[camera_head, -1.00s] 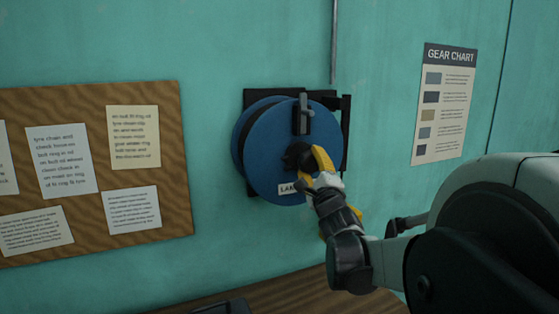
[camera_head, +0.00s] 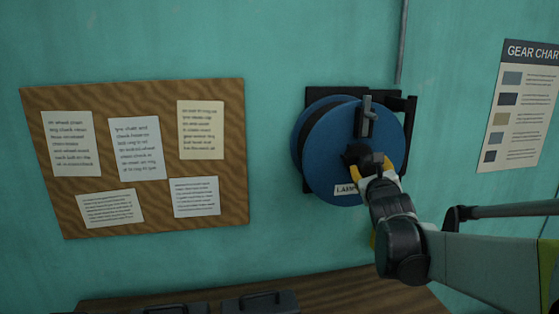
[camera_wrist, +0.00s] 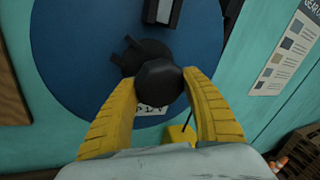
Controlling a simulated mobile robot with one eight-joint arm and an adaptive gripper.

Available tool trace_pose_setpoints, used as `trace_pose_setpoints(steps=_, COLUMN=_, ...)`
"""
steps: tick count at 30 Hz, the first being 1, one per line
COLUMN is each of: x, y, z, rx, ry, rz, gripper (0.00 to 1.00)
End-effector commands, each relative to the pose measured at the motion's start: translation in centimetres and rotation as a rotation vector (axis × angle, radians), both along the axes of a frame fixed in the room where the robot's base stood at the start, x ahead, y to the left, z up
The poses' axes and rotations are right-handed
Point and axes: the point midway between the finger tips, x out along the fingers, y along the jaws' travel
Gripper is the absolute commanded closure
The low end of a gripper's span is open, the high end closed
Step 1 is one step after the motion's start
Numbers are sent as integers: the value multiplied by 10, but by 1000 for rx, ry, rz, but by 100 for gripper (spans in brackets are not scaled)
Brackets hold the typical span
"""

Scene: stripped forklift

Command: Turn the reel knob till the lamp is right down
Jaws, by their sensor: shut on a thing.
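The blue reel (camera_head: 335,165) is mounted on the wall, with a partly hidden white label (camera_head: 345,189) low on its face. Its dark knob (camera_head: 355,153) is at the middle of the disc. In the wrist view the knob (camera_wrist: 158,86) sits between my two yellow fingers, against the blue reel face (camera_wrist: 70,60). My gripper (camera_head: 376,168) reaches the knob from the lower right and is shut on it. My gripper's fingers also show in the wrist view (camera_wrist: 160,80). The lamp is not in view.
A grey latch-like part (camera_head: 366,117) stands out from the reel's upper face, above the knob. A cork board (camera_head: 235,205) with papers hangs to the left, and a gear chart (camera_head: 518,110) to the right. Below is a wooden bench (camera_head: 350,287) with dark cases (camera_head: 260,302).

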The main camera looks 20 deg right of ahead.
Motion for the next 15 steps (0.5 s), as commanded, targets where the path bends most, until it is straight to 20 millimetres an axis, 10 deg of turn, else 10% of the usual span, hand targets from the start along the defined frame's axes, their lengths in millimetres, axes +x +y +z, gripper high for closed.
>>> trace_pose_setpoints(steps=15, x=0, y=1, z=-1, rx=72, ry=-16, rz=-4, gripper=76)
